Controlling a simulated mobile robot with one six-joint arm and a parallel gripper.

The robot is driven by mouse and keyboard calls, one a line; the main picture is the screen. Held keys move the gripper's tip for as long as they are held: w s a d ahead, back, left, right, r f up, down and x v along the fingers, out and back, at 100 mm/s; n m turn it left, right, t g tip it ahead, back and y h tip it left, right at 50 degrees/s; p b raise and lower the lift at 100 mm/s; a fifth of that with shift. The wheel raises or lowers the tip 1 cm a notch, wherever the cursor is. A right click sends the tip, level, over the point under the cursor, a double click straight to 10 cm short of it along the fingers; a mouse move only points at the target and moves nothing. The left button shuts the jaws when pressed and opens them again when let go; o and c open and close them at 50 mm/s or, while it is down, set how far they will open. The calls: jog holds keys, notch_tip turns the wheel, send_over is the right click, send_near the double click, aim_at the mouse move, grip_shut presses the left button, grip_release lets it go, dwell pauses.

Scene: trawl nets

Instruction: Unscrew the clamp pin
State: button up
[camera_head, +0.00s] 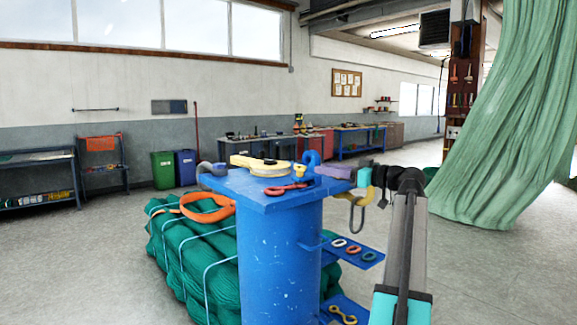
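A blue clamp-like fitting (311,158) stands at the back right of a blue pedestal's square top (240,186). A small yellow piece (299,171) shows beside it; I cannot tell whether this is the clamp pin. My gripper (320,171) comes in from the right, its purple-grey end at the fitting's height and overlapping it in view. Whether it touches anything, and whether its fingers are open or shut, is too small to tell. A red shackle (286,189) and a cream-yellow block (258,163) lie on the same top.
A yellow hook (354,194) and grey shackle (357,219) hang at the top's right edge. Side shelves (368,259) hold coloured rings. An orange strap (207,208) and bundled green netting (188,252) lie left. A green net (500,120) hangs right. Floor is open around.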

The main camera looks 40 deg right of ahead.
aim_at(300, 168)
jog(key=shift+w, duration=0.1)
jog(key=p+x, duration=0.1)
jog(key=x, duration=1.2)
jog(key=shift+w+a, duration=0.1)
jog(key=shift+w, duration=0.15)
grip_shut()
